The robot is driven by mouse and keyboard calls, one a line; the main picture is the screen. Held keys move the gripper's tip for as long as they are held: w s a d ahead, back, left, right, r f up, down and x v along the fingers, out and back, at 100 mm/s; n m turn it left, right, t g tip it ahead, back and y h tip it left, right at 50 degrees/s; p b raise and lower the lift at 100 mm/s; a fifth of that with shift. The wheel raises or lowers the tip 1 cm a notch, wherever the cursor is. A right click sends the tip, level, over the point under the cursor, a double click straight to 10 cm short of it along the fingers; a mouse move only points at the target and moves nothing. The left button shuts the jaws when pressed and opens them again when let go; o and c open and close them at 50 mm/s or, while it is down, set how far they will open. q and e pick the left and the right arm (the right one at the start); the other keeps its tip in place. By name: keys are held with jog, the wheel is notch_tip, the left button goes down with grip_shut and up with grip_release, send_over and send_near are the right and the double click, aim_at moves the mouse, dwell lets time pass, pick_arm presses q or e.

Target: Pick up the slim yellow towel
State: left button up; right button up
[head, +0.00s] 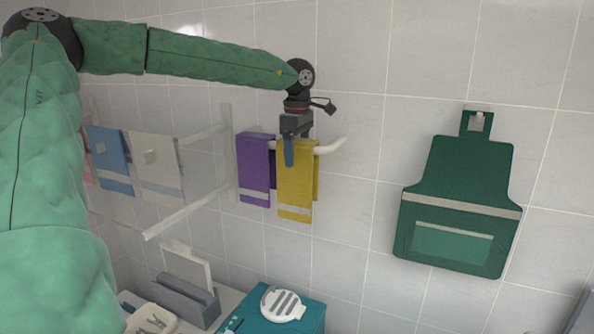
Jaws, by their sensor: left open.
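The slim yellow towel (296,187) hangs over a white rail on the tiled wall, with a pale band near its lower edge. My left gripper (292,158) is at the towel's upper part, pointing down, with a blue finger in front of the cloth. It is open. Part of the towel's top is hidden behind the gripper. I cannot tell whether the finger touches the cloth. My right gripper is not in view.
A purple towel (255,170) hangs just left of the yellow one. A blue towel (109,158) and a cream towel (157,170) hang further left. A green apron (458,200) hangs at right. A teal box (299,312) stands below. Bare wall lies between yellow towel and apron.

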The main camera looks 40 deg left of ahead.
pick_arm(q)
jog(key=shift+w+f, duration=0.1)
jog(key=shift+w, duration=0.05)
jog(key=c, duration=1.4)
jog(key=shift+o, duration=0.2)
